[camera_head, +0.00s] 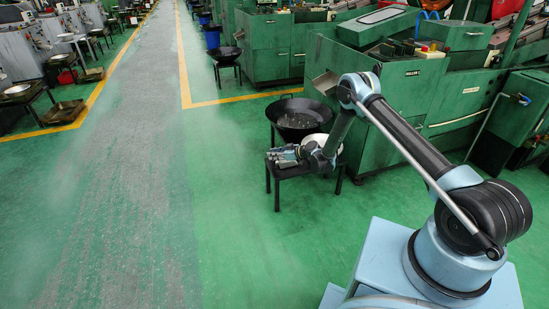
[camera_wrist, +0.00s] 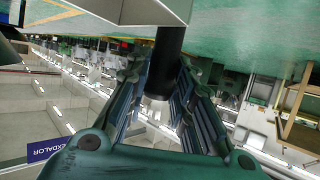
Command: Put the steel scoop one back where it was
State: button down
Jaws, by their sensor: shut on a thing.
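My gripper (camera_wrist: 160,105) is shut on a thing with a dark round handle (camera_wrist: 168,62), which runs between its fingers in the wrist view. A pale grey flat-sided part (camera_wrist: 155,11) is at the handle's upper end; I take the thing to be the steel scoop. In the head view my gripper (camera_head: 283,153) points left, over or just in front of a small black table (camera_head: 283,171). The scoop cannot be told apart from the gripper there. A large black pan (camera_head: 299,119) and a pale bowl (camera_head: 321,143), partly hidden by my arm, are at this table.
Green machines (camera_head: 385,95) stand right behind the table. Another small stand with a dark pan (camera_head: 224,54) and a blue bin (camera_head: 212,38) are farther back. The green floor left of the table and the grey aisle (camera_head: 120,170) are clear. Trays and stands line the far left.

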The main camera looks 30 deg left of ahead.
jog(key=shift+f, duration=0.4)
jog(key=c, duration=1.4)
grip_release()
jog(key=shift+o, duration=0.2)
